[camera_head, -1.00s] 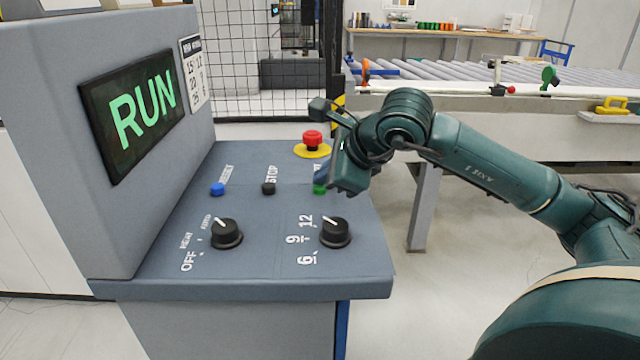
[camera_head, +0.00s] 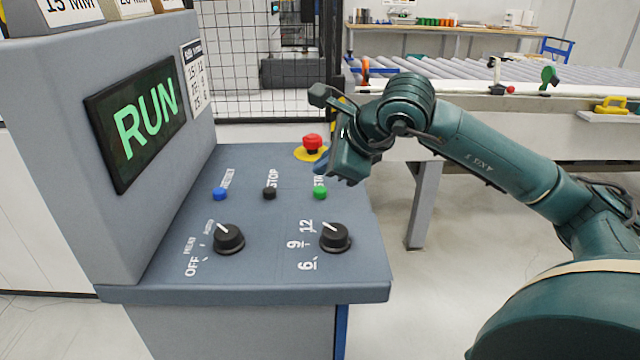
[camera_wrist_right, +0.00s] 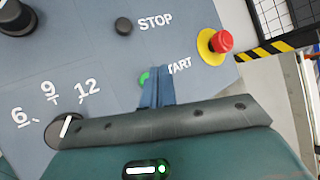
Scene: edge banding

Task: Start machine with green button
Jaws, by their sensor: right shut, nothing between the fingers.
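The green START button (camera_head: 320,193) is on the sloped grey control panel (camera_head: 290,265), right of the black STOP button (camera_head: 269,193). The display screen (camera_head: 136,117) reads RUN in green. My right gripper (camera_head: 322,168) is shut and empty, held above the panel just behind the green button. In the right wrist view its blue fingers (camera_wrist_right: 157,88) are together and cover part of the START label; the green button (camera_wrist_right: 144,78) shows beside them, partly hidden. I see no contact between fingers and button. My left gripper is not in view.
A red emergency stop (camera_head: 312,142) on a yellow base stands behind the green button. A blue button (camera_head: 219,193) and two black knobs, left (camera_head: 228,239) and right (camera_head: 335,236), are on the panel. A roller conveyor (camera_head: 440,78) stands at the back right.

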